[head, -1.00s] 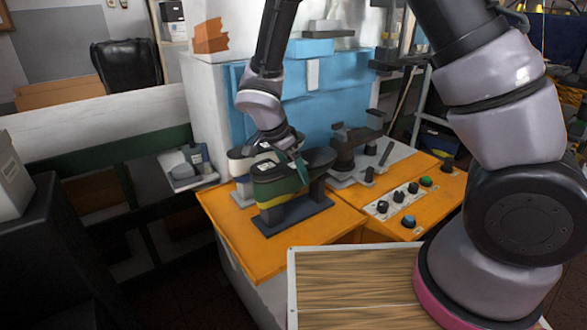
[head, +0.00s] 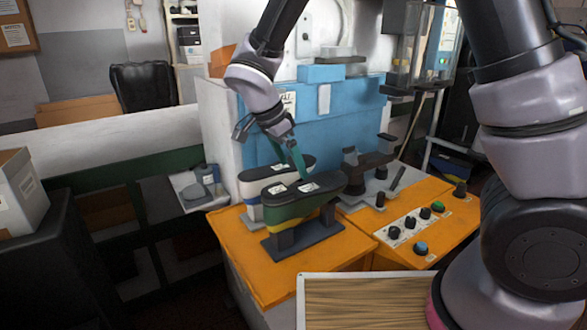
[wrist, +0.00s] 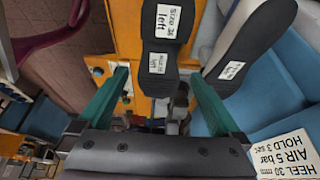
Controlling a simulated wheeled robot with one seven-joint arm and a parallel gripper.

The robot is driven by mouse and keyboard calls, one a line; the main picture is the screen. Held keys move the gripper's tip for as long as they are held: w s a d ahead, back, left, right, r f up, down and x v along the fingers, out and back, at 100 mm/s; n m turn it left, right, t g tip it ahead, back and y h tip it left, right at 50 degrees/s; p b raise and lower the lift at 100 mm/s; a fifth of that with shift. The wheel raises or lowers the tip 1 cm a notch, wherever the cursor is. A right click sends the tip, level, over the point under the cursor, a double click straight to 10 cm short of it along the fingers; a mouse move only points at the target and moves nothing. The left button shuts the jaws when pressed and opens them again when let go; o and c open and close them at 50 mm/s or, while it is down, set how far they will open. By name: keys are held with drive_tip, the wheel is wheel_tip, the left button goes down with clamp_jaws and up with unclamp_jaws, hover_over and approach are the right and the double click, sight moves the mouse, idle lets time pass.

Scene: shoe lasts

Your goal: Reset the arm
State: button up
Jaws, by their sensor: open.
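Two shoe lasts stand on the orange bench top. The labelled soles of one last (wrist: 158,52) and the other last (wrist: 246,48) show beyond the fingers. The exact gap between fingertips and lasts is hard to tell.
A blue machine housing (head: 350,115) stands behind the lasts. A dark fixture (head: 372,165) and a control panel (head: 415,225) with knobs are to the right. A wood-grained board (head: 365,303) lies in front. The orange bench (head: 290,275) is bare at its front left.

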drive_tip(key=d+r+n+y, duration=0.3)
drive_tip(key=d+r+y, duration=0.1)
drive_tip(key=d+r, duration=1.1)
drive_tip(key=s+d+r+n+t+y, duration=0.1)
drive_tip(key=s+d+r+n+t, duration=0.3)
drive_tip(key=s+d+r, duration=0.3)
drive_tip(key=shift+s+d+r+t+y, duration=0.15)
drive_tip(key=shift+s+d+t+y, duration=0.2)
drive_tip(key=shift+s+d, duration=1.45)
drive_tip(key=shift+w+d, duration=0.35)
drive_tip(key=shift+w, duration=0.05)
